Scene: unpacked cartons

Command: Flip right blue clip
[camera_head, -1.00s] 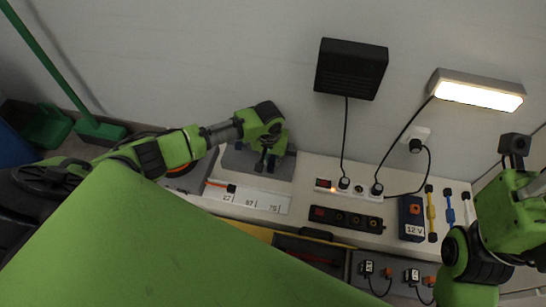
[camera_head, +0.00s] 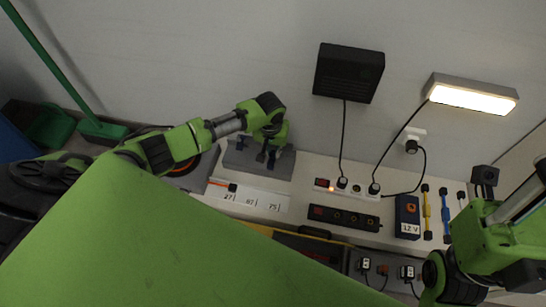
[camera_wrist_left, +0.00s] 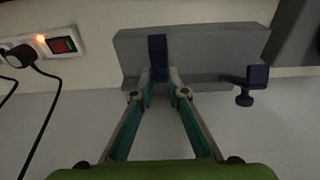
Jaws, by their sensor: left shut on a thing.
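A grey block (camera_head: 240,165) lies on the bench, and it fills the top of the left wrist view (camera_wrist_left: 195,52). One dark blue clip (camera_wrist_left: 158,50) runs as a band across the block. My left gripper (camera_wrist_left: 159,82) is shut on this clip's near end; in the head view the gripper (camera_head: 266,160) is over the block and partly hides it. A second dark blue clip (camera_wrist_left: 256,78) sticks out past the block's edge, to the right in the wrist view. My right arm shows at the right edge of the head view, but its fingers do not.
A power strip with a lit red switch (camera_head: 335,187) and black plugs stands right of the block. A dark strip (camera_head: 343,218), a blue 12 V box (camera_head: 407,217) and a numbered white plate (camera_head: 247,198) lie on the bench. Cables hang from a black box (camera_head: 348,72) and a lamp (camera_head: 472,97).

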